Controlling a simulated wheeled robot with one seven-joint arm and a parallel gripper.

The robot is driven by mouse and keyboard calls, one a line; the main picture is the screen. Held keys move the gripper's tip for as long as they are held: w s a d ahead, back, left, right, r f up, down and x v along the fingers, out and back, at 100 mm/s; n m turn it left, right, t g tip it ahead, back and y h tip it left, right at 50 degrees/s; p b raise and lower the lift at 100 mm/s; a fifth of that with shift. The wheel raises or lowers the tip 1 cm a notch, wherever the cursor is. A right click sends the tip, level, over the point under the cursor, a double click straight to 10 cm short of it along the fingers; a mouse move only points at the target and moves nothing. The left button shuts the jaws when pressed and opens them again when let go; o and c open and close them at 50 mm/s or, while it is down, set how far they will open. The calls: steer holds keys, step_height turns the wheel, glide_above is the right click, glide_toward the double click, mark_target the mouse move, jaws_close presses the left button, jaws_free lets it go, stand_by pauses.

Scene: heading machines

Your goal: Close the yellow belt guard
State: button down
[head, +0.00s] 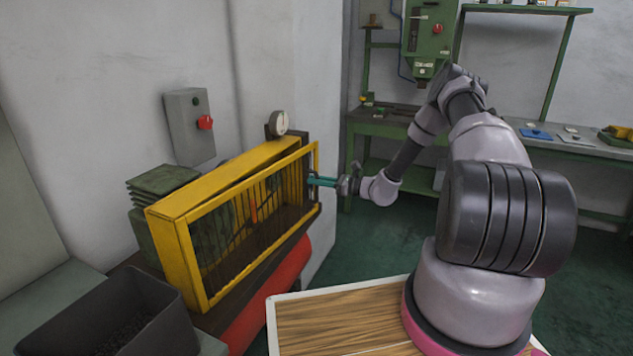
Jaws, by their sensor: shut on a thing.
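The yellow belt guard (184,262) stands on the machine at the left of the head view. Its barred front frame meets the yellow box at the left end and stands a little away from it toward the right end, with a narrow dark gap along the top. My gripper (313,181) reaches in from the right, with its teal fingers at the right upright of the frame. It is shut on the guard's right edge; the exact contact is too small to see. Belt parts and an orange-red piece (254,214) show dimly behind the bars.
A dark bin (125,318) stands at the lower left. A grey switch box (187,127) with a red knob is on the wall, and a round gauge (279,122) stands behind the guard. A green bench (385,127) is at the back. Green floor (375,235) is clear below my arm.

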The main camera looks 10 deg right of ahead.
mark_target(308, 176)
steer(key=x, duration=0.3)
steer(key=w+x, duration=0.1)
steer(key=shift+w, duration=0.15)
steer(key=shift+w+a+r, duration=0.1)
steer(key=shift+w+a, duration=0.25)
steer(key=c, duration=0.8)
jaws_free()
steer(key=shift+w+a, duration=0.1)
steer(key=shift+a, duration=0.05)
steer(key=shift+c, duration=0.2)
steer(key=v, duration=1.1)
